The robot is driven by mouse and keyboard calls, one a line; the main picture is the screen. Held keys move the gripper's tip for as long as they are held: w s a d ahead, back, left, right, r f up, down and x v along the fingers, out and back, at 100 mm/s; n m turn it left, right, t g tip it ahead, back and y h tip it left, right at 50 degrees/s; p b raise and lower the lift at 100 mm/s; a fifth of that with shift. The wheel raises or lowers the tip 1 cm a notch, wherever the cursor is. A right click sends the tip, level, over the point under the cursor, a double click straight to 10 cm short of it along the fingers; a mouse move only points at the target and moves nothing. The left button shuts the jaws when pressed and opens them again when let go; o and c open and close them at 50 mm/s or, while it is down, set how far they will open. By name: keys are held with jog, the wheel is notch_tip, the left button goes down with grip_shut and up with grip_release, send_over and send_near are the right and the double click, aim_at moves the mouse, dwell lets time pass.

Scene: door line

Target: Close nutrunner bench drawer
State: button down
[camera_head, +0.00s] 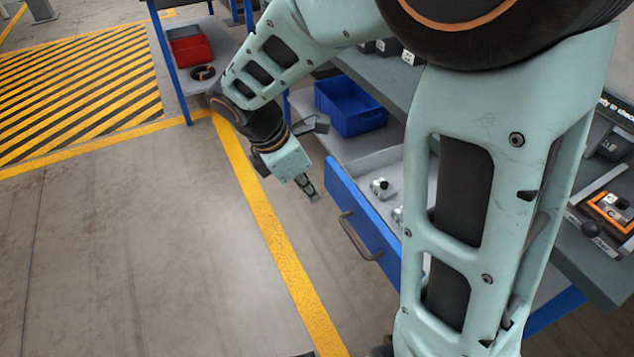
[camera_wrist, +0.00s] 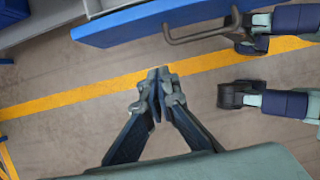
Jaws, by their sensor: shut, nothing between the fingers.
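The blue-fronted bench drawer (camera_head: 352,212) stands pulled out from the grey bench in the head view, with small metal parts lying in it. Its grey bar handle (camera_head: 357,236) is on the blue front. My gripper (camera_head: 312,192) is shut and empty, just left of the drawer front and above the floor, apart from the handle. In the wrist view my gripper (camera_wrist: 158,82) has its fingertips together, with the drawer front (camera_wrist: 140,23) and the handle (camera_wrist: 200,35) beyond them. Part of the drawer is hidden behind my arm in the head view.
A blue bin (camera_head: 350,105) stands on the shelf beyond the drawer. A red bin (camera_head: 190,46) sits on a shelf at the back. The bench top (camera_head: 572,240) holds tools at right. Floor left of the yellow line (camera_head: 268,225) is clear.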

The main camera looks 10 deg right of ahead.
aim_at(348, 208)
jog(key=shift+w+d+f+b, duration=0.35)
jog(key=shift+d+f+b, duration=0.25)
jog(key=shift+d+f, duration=0.65)
jog(key=shift+w+d+f+b, duration=0.35)
jog(key=shift+d+f+b, duration=0.2)
jog(key=shift+d+f, duration=0.65)
jog(key=shift+w+d+f+b, duration=0.35)
jog(key=shift+d+f+b, duration=0.25)
jog(key=shift+d+f, duration=0.6)
jog(key=shift+a+f, duration=0.2)
jog(key=shift+a, duration=0.05)
jog(key=shift+w+d+p, duration=0.15)
jog(key=shift+d+p, duration=0.15)
jog(key=shift+d, duration=0.2)
jog(key=w+d+p, duration=0.2)
jog(key=d+p, duration=0.2)
jog(key=d, duration=0.4)
jog(key=w+d+p, duration=0.3)
jog(key=d, duration=0.5)
jog(key=w+d+p, duration=0.3)
jog(key=d+p, duration=0.1)
jog(key=d, duration=0.4)
jog(key=shift+d+p, duration=0.2)
jog(key=shift+p, duration=0.15)
jog(key=shift+d+r, duration=0.1)
jog(key=shift+d, duration=0.05)
